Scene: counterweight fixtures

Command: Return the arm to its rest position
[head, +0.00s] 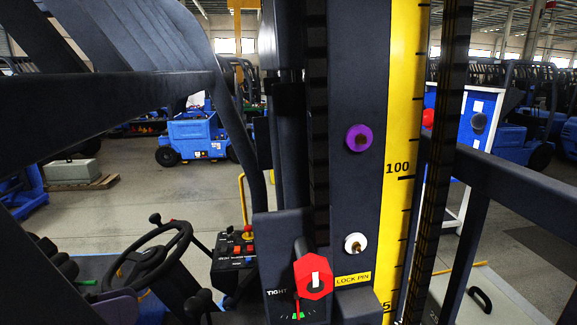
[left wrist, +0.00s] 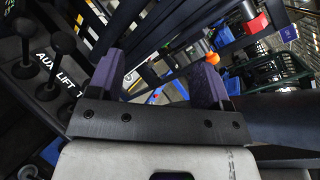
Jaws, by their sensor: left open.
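My left gripper (head: 120,302) shows low at the left in the head view, below and beside the black steering wheel (head: 148,258). Only part of it is in the picture. In the left wrist view, the left gripper (left wrist: 156,76) has its two purple-grey fingers spread apart with nothing between them. Black levers (left wrist: 52,60), with a panel marked AUX and LIFT, stand close to its left. My right gripper is in neither view.
A dark mast column holds a purple knob (head: 359,138), a white knob (head: 355,243) above a LOCK PIN label, and a red rotary knob (head: 313,277) marked TIGHT. A yellow scale (head: 402,120) runs beside it. A control box (head: 235,250) stands right of the wheel.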

